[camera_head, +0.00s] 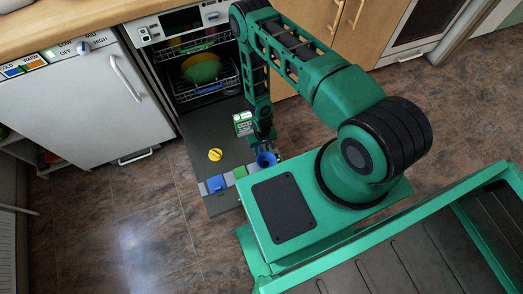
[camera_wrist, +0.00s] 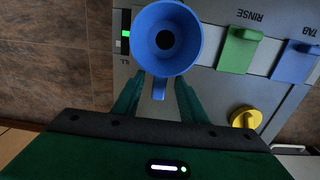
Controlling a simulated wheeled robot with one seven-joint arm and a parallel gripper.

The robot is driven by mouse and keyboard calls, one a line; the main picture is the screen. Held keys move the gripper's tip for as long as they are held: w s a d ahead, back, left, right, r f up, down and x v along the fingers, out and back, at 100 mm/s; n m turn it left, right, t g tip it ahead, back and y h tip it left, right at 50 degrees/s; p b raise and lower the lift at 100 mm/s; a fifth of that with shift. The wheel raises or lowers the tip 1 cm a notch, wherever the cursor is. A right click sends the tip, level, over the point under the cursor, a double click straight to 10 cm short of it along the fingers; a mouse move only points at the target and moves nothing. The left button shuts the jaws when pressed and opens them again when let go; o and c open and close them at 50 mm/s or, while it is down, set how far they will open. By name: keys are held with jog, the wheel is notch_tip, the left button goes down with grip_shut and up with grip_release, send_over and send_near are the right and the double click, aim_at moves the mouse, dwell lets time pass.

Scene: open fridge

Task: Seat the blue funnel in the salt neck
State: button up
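The blue funnel (camera_wrist: 167,38) shows from above in the wrist view, its round mouth facing up with a dark hole at the centre. Its short blue tab (camera_wrist: 159,90) points toward my gripper. The two green fingers of my gripper (camera_wrist: 160,84) stand on either side of the tab, with a gap seemingly visible on each side. In the head view the funnel (camera_head: 265,159) is just below my gripper (camera_head: 264,139), over the dishwasher's open door (camera_head: 227,197). The salt neck is not visible; the funnel hides whatever lies under it, so I cannot tell whether it is seated.
A green RINSE flap (camera_wrist: 240,48), a blue TAB flap (camera_wrist: 292,62) and a yellow knob (camera_wrist: 245,118) stand beside the funnel on the grey panel. A green-and-white box (camera_head: 243,123) stands near my wrist. A rack with dishes (camera_head: 203,70) is inside the dishwasher.

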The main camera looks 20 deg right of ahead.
jog(key=shift+r, duration=2.5)
